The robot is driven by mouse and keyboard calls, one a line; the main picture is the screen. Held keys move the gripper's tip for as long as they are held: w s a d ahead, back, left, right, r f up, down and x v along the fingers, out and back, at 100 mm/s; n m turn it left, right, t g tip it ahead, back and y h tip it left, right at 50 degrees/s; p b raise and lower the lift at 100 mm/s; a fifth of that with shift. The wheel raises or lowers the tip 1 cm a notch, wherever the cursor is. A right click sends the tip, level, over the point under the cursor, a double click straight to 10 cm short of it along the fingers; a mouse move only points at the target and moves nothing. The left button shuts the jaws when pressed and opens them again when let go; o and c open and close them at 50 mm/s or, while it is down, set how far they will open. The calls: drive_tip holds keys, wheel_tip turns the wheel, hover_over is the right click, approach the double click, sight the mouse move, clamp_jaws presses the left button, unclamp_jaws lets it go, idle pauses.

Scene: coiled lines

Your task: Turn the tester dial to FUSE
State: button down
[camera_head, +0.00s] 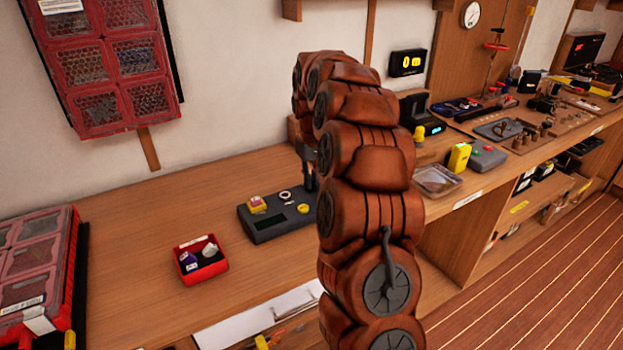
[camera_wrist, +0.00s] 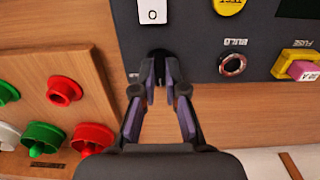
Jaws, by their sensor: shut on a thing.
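The tester (camera_head: 262,228) is a dark grey box on the wooden bench, left of my arm. It also fills the top right of the wrist view (camera_wrist: 200,40). My gripper (camera_wrist: 160,78) points down at its near left part, with the fingertips shut on a small black dial (camera_wrist: 157,56). The fingers cover most of the dial, so its setting cannot be read. A yellow TEST button (camera_wrist: 229,5), a BULB socket (camera_wrist: 233,65) and a yellow FUSE holder (camera_wrist: 290,66) with a pink piece show to the right.
A red tray (camera_head: 203,275) with small blue and white pieces stands left of the tester. Red and green knobs (camera_wrist: 65,90) on wood show at the left of the wrist view. A red cabinet (camera_head: 38,265) stands far left. Bare bench lies behind the tray.

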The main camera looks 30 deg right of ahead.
drive_tip(key=c, duration=1.2)
unclamp_jaws()
drive_tip(key=shift+r, duration=0.1)
wheel_tip(320, 180, up, 12)
drive_tip(key=shift+f, duration=0.1)
drive_tip(key=shift+a, duration=0.1)
